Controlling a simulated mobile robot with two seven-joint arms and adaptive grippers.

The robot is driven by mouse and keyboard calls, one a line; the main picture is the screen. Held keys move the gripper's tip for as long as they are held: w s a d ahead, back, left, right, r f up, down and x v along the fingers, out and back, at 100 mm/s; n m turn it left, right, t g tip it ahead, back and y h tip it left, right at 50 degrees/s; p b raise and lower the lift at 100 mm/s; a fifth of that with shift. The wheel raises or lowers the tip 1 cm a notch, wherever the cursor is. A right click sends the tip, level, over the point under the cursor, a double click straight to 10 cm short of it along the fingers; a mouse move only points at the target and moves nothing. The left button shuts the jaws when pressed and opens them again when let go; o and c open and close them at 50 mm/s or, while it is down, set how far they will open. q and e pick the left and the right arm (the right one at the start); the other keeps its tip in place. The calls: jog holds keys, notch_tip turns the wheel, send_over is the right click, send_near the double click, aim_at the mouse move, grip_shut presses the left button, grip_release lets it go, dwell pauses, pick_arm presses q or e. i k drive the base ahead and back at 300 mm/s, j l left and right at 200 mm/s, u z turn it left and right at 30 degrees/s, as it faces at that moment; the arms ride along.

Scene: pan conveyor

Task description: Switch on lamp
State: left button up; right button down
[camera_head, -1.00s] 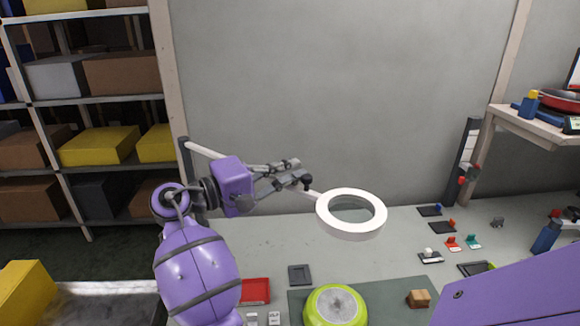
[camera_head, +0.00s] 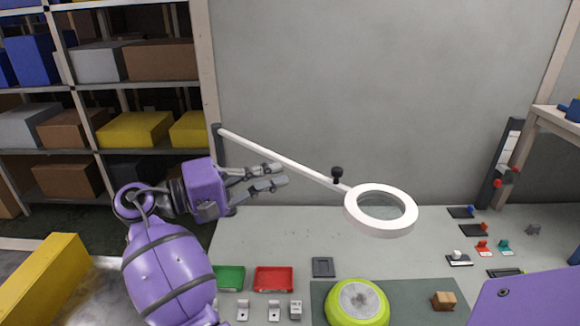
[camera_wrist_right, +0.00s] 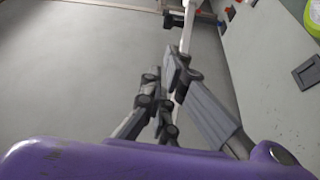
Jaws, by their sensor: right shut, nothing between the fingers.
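The lamp is a white ring (camera_head: 381,210) on a long white arm (camera_head: 275,155), above the workbench. A black knob (camera_head: 337,173) sits on the lamp arm near the ring. I cannot tell whether the ring is lit. My right gripper (camera_head: 281,176) is left of the knob, just below the lamp arm in the picture, apart from the knob. It is shut and empty. The right wrist view shows its fingers (camera_wrist_right: 178,80) close together, with the lamp arm (camera_wrist_right: 188,30) and the dark knob (camera_wrist_right: 173,19) beyond. My left gripper is out of view.
On the bench (camera_head: 270,235) are a green tray (camera_head: 229,278), a red tray (camera_head: 273,279), a lime pan (camera_head: 357,303) and a wooden block (camera_head: 443,300). Small coloured parts lie at the right. A shelf (camera_head: 100,92) with boxes stands at the left.

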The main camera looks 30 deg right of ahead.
aim_at(456, 255)
jog(key=k, duration=1.45)
